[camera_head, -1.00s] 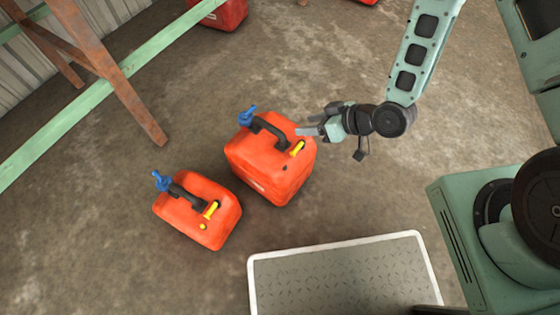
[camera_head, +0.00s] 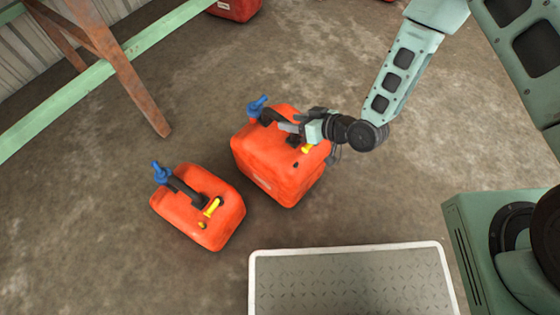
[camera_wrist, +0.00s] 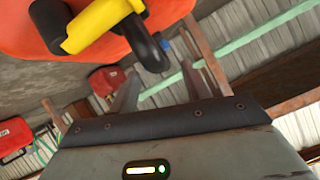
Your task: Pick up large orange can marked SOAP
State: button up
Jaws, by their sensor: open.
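The large orange can (camera_head: 262,158) stands on the floor at the picture's middle in the head view, with a blue cap, a black handle and a yellow part on top. A pale label on its side is too small to read. My gripper (camera_head: 287,128) is open at the top of this can, its fingers by the handle, hiding part of it. In the wrist view the can (camera_wrist: 188,8) fills the top edge, with the handle's dark end above and between the spread fingers (camera_wrist: 158,88). I cannot tell whether the fingers straddle the handle.
A smaller orange can (camera_head: 205,225) stands close to the left. A white-rimmed grey platform (camera_head: 350,285) lies in front. A rusty trestle leg (camera_head: 135,85) and green rail (camera_head: 75,98) are at upper left. Another red can (camera_head: 236,8) is at the back.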

aim_at(286, 119)
jog(key=b+x, duration=0.2)
jog(key=x, duration=0.3)
jog(key=shift+w+a+f+b, duration=0.1)
jog(key=shift+w+a+b, duration=0.05)
jog(key=shift+a+b, duration=0.2)
grip_shut()
jog(key=shift+d, duration=0.1)
dwell(1.0)
